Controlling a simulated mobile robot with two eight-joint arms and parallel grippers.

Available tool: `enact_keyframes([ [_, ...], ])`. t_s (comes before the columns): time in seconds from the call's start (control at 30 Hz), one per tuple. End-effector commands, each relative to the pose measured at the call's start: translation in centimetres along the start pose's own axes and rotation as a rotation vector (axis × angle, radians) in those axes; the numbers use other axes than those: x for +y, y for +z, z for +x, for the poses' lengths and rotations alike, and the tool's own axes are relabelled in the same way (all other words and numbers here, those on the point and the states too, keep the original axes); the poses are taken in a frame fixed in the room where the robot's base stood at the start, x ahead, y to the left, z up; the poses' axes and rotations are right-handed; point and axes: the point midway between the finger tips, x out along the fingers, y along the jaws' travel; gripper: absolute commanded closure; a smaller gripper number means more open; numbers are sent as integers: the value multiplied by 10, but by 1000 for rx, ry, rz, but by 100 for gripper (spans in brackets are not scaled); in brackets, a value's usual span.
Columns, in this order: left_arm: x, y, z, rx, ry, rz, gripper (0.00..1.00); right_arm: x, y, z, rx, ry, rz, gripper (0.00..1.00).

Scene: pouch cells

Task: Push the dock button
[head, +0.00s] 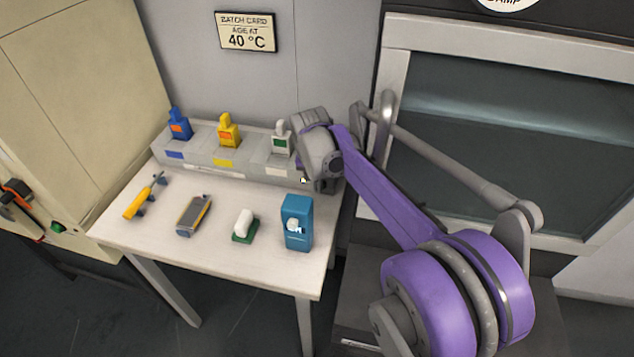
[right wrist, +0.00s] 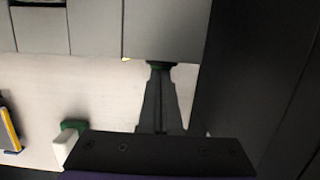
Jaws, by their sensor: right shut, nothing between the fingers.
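The grey dock (head: 200,158) runs along the back of the table with a blue, a yellow and a white-and-green item standing in it. My right gripper (right wrist: 160,72) is shut and empty. In the head view my right wrist (head: 318,150) covers the dock's right end. In the right wrist view the fingers reach to the dock's front face (right wrist: 165,30). A small dark green piece (right wrist: 158,65) shows at their tips. I cannot tell whether it is the button or whether the fingers touch it. My left gripper is not in view.
On the white table (head: 165,225) lie a yellow tool (head: 143,200), a grey-and-yellow device (head: 194,215) and a white-and-green brush-like item (head: 243,225). A blue box (head: 297,222) stands at the front right. A glass-fronted cabinet (head: 500,120) is on the right.

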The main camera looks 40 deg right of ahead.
Motion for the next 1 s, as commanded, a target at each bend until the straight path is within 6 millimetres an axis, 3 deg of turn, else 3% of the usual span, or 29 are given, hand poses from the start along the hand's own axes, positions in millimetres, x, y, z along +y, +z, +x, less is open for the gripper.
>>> enact_keyframes([
  [0.43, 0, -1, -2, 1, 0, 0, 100, -1, 7, -5, -16, 0, 0, 100],
  [0.8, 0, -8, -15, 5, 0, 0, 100, 0, 2, -74, -12, 1, 0, 100],
  [1.0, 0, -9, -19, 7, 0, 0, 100, 0, 0, -102, -10, 1, 0, 100],
])
